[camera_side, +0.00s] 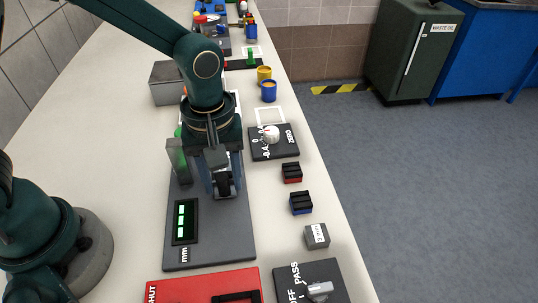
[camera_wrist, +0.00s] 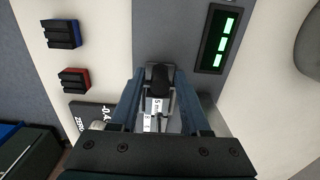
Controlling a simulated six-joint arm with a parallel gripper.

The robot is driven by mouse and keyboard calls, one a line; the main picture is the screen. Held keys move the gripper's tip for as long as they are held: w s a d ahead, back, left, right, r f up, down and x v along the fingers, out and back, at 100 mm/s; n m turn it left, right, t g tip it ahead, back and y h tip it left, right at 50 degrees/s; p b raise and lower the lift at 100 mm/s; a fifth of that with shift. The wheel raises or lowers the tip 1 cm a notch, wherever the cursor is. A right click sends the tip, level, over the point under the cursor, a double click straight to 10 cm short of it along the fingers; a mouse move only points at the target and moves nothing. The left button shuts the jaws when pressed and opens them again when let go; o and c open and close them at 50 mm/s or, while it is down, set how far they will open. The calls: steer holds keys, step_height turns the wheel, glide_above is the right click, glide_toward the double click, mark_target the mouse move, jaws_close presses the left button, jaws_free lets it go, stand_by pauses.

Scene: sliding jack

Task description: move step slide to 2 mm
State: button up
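The step slide sits on a dark grey plate (camera_side: 210,245) with a lit display (camera_side: 185,221) marked "mm", showing three pale green bars; the display also shows in the wrist view (camera_wrist: 218,40). A black knob (camera_wrist: 160,78) stands in a pale slot, with small white scale labels (camera_wrist: 155,106) beside it, one starting with "5". My gripper (camera_side: 223,180) is low over the plate, pointing down. In the wrist view its two fingers (camera_wrist: 160,85) stand on either side of the knob. I cannot tell whether they touch it. The fingers and wrist hide much of the scale.
A dial plate (camera_side: 273,142) with a white knob, red (camera_side: 292,172) and blue (camera_side: 301,203) blocks and a grey block (camera_side: 317,236) line the right. An OFF/PASS switch (camera_side: 318,290) and a red panel (camera_side: 195,286) are in front. A grey box (camera_side: 166,84) is behind.

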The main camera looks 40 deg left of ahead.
jaws_close()
steer(key=shift+r, duration=0.1)
stand_by(1.1)
